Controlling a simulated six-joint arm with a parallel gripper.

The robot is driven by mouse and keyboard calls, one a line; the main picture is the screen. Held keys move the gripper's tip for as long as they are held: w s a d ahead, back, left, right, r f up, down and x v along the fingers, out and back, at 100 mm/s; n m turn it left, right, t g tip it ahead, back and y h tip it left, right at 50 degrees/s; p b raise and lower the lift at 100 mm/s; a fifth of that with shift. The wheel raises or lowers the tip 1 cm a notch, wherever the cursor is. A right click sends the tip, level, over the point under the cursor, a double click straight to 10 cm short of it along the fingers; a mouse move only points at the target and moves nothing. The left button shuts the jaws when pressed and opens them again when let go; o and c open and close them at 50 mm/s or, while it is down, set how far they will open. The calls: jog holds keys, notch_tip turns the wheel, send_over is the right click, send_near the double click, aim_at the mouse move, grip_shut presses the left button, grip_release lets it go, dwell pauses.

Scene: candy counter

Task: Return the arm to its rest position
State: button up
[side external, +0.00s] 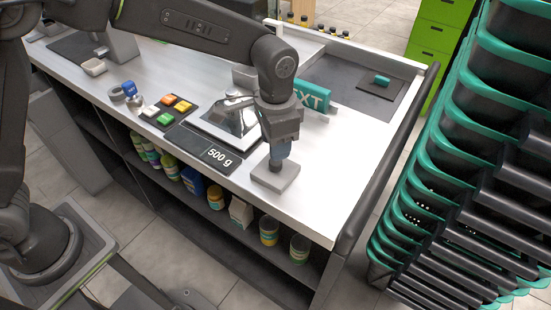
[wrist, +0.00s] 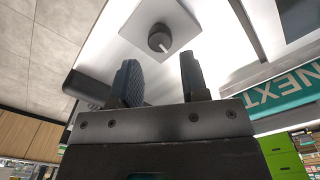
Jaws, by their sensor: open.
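My gripper (side external: 280,150) points down over the front right part of the white counter (side external: 315,205). Its two fingers are apart and empty in the wrist view (wrist: 158,65). A grey square block (side external: 275,179) with a dark round knob lies on the counter just below the fingertips. In the wrist view the block (wrist: 180,14) and its knob (wrist: 160,38) show just beyond the fingertips, with nothing between the fingers.
A scale with a 500 g display (side external: 219,156) stands left of my gripper. A green NEXT sign (side external: 313,96) is close behind it. Colored buttons (side external: 167,107) sit farther left. Stacked dark baskets with green rims (side external: 400,190) stand right of the counter.

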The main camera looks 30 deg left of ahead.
jog(key=s+a+r+n+t, duration=0.35)
jog(key=s+a+r, duration=0.45)
jog(key=a+r, duration=0.4)
jog(key=s+a+n+t, duration=0.1)
jog(key=s+a+n, duration=0.1)
jog(key=s, duration=0.4)
jog(key=s+a+n+t, duration=0.1)
jog(key=s+a, duration=0.4)
jog(key=shift+s+n, duration=0.35)
